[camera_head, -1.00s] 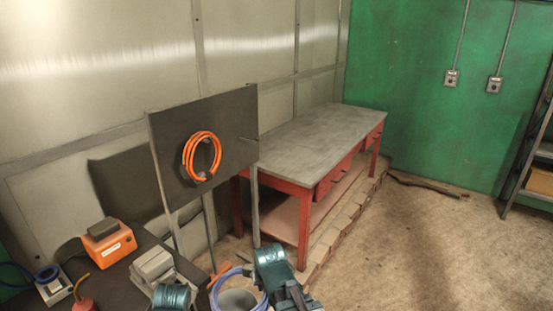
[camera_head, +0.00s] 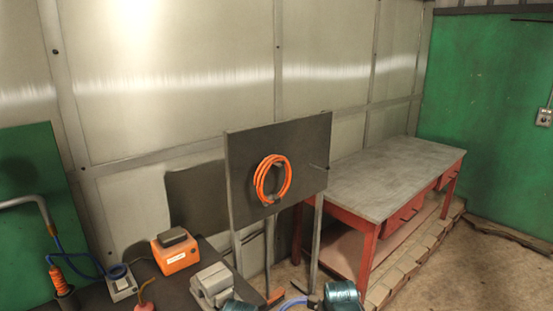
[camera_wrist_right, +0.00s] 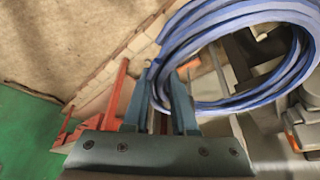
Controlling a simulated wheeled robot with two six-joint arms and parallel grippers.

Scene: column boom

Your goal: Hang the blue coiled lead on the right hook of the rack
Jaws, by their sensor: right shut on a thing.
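The blue coiled lead (camera_wrist_right: 232,104) is a bundle of loops in the right wrist view. My right gripper (camera_wrist_right: 158,85) is shut on the near side of the coil, and the loops spread up and to the right. In the head view only a thin blue part shows at the bottom edge, beside my right arm. The rack is a dark upright panel (camera_head: 243,165) on metal legs. Its right hook (camera_head: 319,166) is a thin peg at the panel's right side, bare. An orange coil (camera_head: 261,182) hangs on the panel's left hook.
A red workbench with a grey top (camera_head: 395,172) stands right of the rack. A dark table (camera_head: 190,287) at lower left carries an orange box (camera_head: 176,258) and a grey device (camera_head: 212,286). A metal wall is behind the rack. Floor shows at lower right.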

